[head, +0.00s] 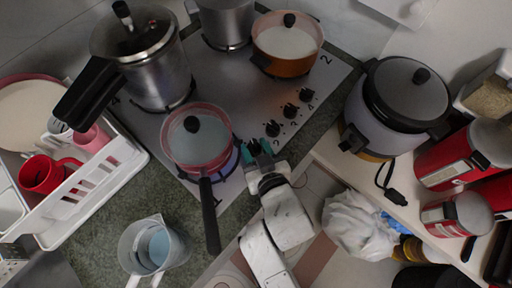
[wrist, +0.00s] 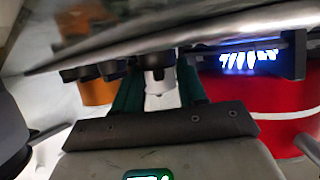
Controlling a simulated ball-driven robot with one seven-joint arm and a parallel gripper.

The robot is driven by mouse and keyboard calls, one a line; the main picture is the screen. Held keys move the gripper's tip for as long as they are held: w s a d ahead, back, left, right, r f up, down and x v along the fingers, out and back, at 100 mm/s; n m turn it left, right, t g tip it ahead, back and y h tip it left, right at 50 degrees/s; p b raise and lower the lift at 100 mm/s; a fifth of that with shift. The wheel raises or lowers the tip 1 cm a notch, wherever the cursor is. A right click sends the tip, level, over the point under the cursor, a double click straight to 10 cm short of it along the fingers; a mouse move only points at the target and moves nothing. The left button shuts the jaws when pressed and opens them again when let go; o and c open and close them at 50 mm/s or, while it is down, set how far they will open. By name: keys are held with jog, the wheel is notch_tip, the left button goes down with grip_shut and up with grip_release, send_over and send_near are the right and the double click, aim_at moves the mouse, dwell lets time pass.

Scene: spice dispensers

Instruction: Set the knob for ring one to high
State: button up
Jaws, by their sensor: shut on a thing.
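The stove knobs run in a slanting row along the front right of the steel cooktop (head: 250,95). Three dark knobs show in the head view, the nearest one (head: 272,129) just beyond my gripper. My gripper (head: 260,148) is at the near end of this row, its teal fingers at the cooktop. In the wrist view the fingers (wrist: 158,90) are shut on a knob (wrist: 157,74), one on each side. The head view hides this knob. The ring marked 1 is under the red pan (head: 182,151). The knob's exact setting cannot be read.
The pan's black handle (head: 209,215) points toward the front, left of my arm. A pressure cooker (head: 158,75), a steel pot (head: 226,22) and an orange pot (head: 287,65) stand behind. A rice cooker (head: 385,110) stands right. A clear jug (head: 150,247) is front left.

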jog(key=shift+d+f, duration=0.1)
jog(key=shift+f, duration=0.1)
jog(key=o, duration=1)
jog(key=shift+r, duration=0.15)
jog(key=shift+o, duration=0.2)
jog(key=shift+s, duration=0.1)
jog(key=b+v, duration=0.1)
jog(key=v, duration=0.9)
jog(key=shift+s+d+r, duration=0.1)
jog(key=shift+s+r, duration=0.1)
